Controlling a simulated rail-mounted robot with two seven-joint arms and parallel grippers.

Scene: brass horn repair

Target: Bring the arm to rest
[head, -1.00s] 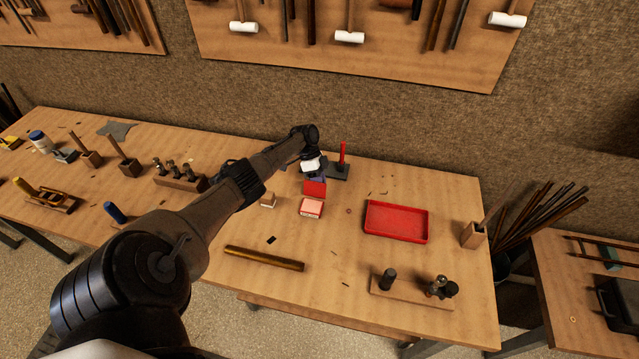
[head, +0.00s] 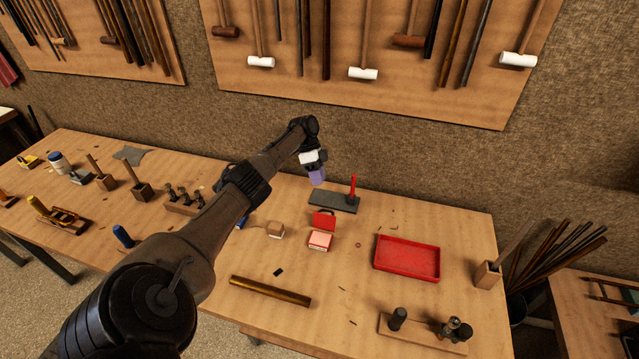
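My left arm reaches in from the lower left over the workbench (head: 210,265). Its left gripper (head: 317,178) hangs above the back of the bench, pointing down. It is just above and left of a dark flat stand (head: 325,201) with an upright red post (head: 352,187). A small purple shape shows at the gripper's tip; whether it is the fingers or something held is unclear. The gap between the fingers cannot be made out. My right gripper is not in view.
An open red box (head: 320,240) and a small wooden block (head: 276,230) lie mid-bench. A brass tube (head: 270,291) lies in front. A red tray (head: 407,258) and a tool holder (head: 422,333) are to the right. A tool board (head: 380,50) hangs behind.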

